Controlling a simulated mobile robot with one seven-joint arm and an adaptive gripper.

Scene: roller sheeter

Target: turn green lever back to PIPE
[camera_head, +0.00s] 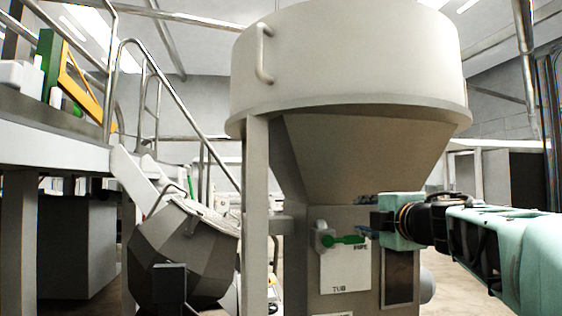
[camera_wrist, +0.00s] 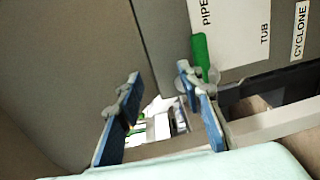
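The green lever (camera_head: 345,240) sits on a white panel (camera_head: 345,270) on the front of the hopper's lower housing. It lies about level, its free end to the right beside the PIPE lettering; TUB is printed lower down. In the wrist view the green lever (camera_wrist: 201,55) shows just beyond the right fingertip, outside the gap between the fingers. My gripper (camera_head: 366,231) is just right of the lever's free end. In the wrist view my gripper (camera_wrist: 158,76) is open, with two blue fingers apart and nothing held. I cannot tell whether a finger touches the lever.
A large cream hopper (camera_head: 345,65) stands above the panel, with an upright post (camera_head: 256,220) at its left. A grey faceted tub (camera_head: 180,255) is at lower left, near railed stairs (camera_head: 180,95). A CYCLONE label (camera_wrist: 300,30) shows in the wrist view.

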